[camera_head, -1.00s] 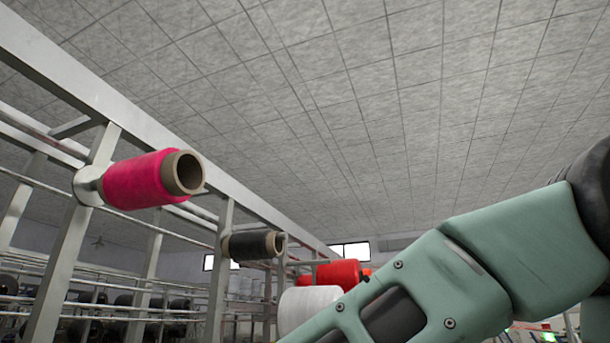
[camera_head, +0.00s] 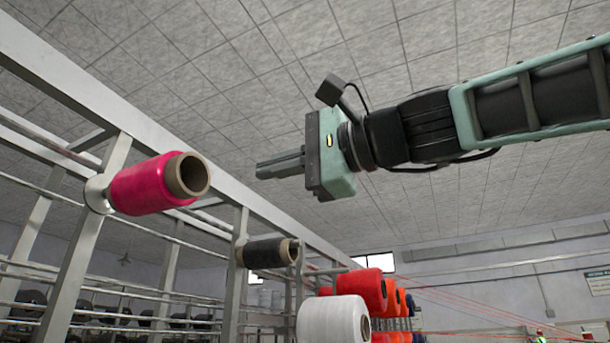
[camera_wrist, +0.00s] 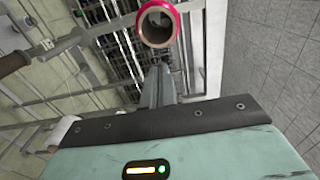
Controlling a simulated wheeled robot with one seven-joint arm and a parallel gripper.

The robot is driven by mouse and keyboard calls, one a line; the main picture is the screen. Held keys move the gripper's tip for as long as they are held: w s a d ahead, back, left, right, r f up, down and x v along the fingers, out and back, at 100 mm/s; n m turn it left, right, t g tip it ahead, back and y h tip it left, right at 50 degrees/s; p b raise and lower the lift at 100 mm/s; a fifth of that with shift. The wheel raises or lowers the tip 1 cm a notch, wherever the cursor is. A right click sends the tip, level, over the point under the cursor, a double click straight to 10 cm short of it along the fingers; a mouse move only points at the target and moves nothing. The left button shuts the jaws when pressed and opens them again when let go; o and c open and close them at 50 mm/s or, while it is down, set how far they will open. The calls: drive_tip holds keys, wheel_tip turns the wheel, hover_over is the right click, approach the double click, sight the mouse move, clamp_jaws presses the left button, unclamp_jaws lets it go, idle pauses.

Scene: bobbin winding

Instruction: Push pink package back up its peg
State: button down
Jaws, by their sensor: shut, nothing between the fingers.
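The pink package (camera_head: 140,187) is a pink-wound spool on a brown tube, on a peg at the left post of the white rack. The tube's open end faces my side. My gripper (camera_head: 258,171) is shut and empty, to the right of the tube's open end, apart from it. In the wrist view the pink package (camera_wrist: 172,9) is at the top centre, just beyond the shut fingertips (camera_wrist: 158,66).
A black package (camera_head: 265,253) sits on a peg farther along the rack. A white spool (camera_head: 333,320) and several red and orange spools (camera_head: 362,287) are lower right. A white beam (camera_head: 60,62) runs above the pink package. The space between gripper and package is clear.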

drive_tip(key=p, duration=0.5)
approach(203, 185)
drive_tip(key=shift+x, duration=2.2)
drive_tip(key=shift+a+f, duration=0.1)
drive_tip(key=shift+f, duration=0.1)
drive_tip(key=shift+p+x, duration=2.55)
drive_tip(key=shift+x, duration=1.55)
drive_tip(key=shift+b+v, duration=1.2)
drive_tip(key=shift+v, duration=0.2)
drive_tip(key=b+v, duration=0.2)
drive_tip(key=v, duration=0.2)
drive_tip(key=shift+b, duration=0.4)
